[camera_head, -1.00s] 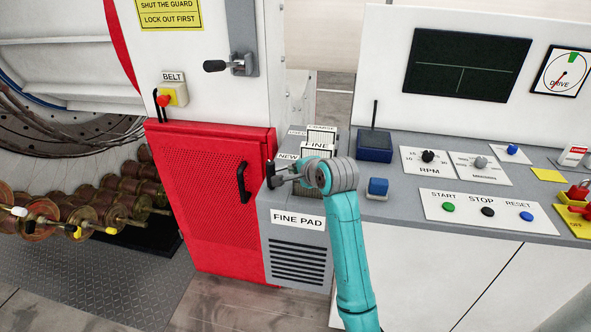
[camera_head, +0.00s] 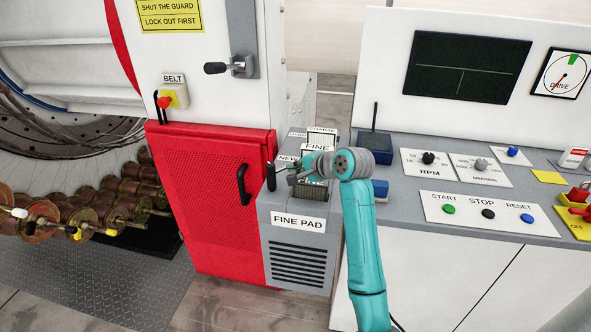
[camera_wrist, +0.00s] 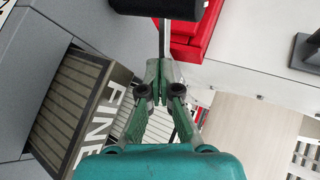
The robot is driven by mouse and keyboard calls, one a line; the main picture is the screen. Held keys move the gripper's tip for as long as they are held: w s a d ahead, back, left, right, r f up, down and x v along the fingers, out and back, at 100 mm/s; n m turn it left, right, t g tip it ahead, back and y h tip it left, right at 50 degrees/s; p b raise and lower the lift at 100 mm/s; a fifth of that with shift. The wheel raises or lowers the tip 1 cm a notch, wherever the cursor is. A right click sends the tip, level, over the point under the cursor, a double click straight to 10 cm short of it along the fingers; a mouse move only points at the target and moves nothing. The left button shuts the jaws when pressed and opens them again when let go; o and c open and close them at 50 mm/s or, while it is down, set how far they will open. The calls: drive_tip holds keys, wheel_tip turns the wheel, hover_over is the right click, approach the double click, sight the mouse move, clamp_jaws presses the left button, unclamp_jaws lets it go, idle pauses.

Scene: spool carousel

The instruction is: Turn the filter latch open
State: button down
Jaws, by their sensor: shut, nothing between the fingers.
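The filter latch (camera_head: 271,177) is a black upright grip at the left edge of the grey FINE PAD housing (camera_head: 298,262). In the wrist view its black grip (camera_wrist: 155,8) shows at the top, with a thin metal bar below it. My gripper (camera_head: 292,179) is shut and empty just right of the latch grip, over the housing top. In the wrist view the closed fingertips (camera_wrist: 159,72) point at the metal bar; whether they touch it I cannot tell. A filter pad labelled FINE (camera_wrist: 78,105) sits in the housing beside my fingers.
A red guard door (camera_head: 212,195) with a black handle (camera_head: 242,183) stands left of the housing. The control desk (camera_head: 500,230) with buttons and knobs is on the right. A dark blue box with an antenna (camera_head: 374,146) and a blue block (camera_head: 381,190) are near my wrist.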

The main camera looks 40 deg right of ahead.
drive_tip(key=w+n+y, duration=0.1)
drive_tip(key=n+y, duration=0.1)
drive_tip(key=w+d+n+g+y, duration=0.1)
drive_tip(key=n+y, duration=0.1)
drive_tip(key=shift+w, duration=0.3)
drive_tip(key=shift+w+a, duration=0.1)
drive_tip(key=shift+w, duration=0.85)
